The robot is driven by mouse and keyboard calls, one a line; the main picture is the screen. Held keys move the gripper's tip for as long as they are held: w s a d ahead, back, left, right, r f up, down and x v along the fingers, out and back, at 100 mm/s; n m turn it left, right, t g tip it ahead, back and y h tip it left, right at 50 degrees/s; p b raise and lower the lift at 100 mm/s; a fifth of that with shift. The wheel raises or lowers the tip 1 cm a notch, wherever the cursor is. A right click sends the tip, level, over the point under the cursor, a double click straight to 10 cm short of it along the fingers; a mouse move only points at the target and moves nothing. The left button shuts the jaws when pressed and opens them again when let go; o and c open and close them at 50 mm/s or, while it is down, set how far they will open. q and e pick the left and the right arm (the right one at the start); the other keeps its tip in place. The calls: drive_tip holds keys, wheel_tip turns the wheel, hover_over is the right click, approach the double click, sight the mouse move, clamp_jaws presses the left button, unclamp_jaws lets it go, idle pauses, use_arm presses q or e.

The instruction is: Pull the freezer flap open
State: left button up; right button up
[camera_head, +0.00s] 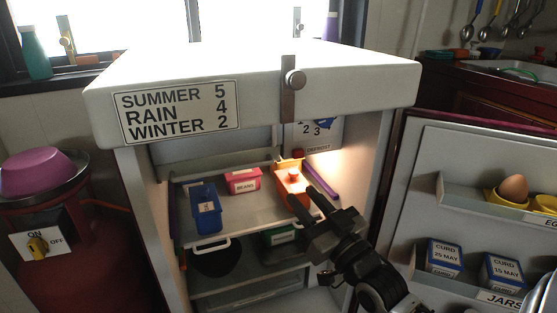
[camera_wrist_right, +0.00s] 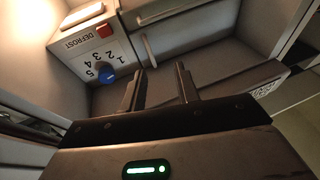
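The freezer flap (camera_head: 222,146) shows in the head view as a grey panel high inside the open fridge, under its thick top, and it looks shut. The sign hides part of its upper edge. My right gripper (camera_head: 317,190) is below and to the right of the flap, in front of the inner shelf, with its fingers pointing into the fridge. In the right wrist view the right gripper (camera_wrist_right: 161,82) has its two fingers apart with nothing between them. Grey panels show beyond the fingers; I cannot tell which is the flap. My left gripper is out of view.
The thermostat box (camera_wrist_right: 100,50) has a blue dial (camera_wrist_right: 107,77) and a red button (camera_wrist_right: 104,30). A blue bin (camera_head: 206,210), a red beans box (camera_head: 243,181) and an orange box (camera_head: 291,182) stand on the shelf. The open fridge door (camera_head: 425,160) stands to the right.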

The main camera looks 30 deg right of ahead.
sight(275, 129)
drive_tip(key=shift+t+h, duration=0.4)
drive_tip(key=shift+t, duration=0.3)
drive_tip(key=b+x, duration=0.1)
drive_tip(key=x, duration=0.4)
drive_tip(key=d+r+x, duration=0.1)
drive_tip(key=x, duration=0.4)
drive_tip(key=d+r+b+x, duration=0.1)
drive_tip(key=x, duration=0.5)
drive_tip(key=shift+s+d+b, duration=0.25)
drive_tip(key=shift+s+b, duration=0.1)
drive_tip(key=shift+s, duration=0.05)
drive_tip(key=shift+w, duration=0.15)
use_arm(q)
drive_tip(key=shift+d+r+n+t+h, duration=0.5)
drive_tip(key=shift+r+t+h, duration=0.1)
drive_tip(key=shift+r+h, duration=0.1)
use_arm(e)
clamp_jaws()
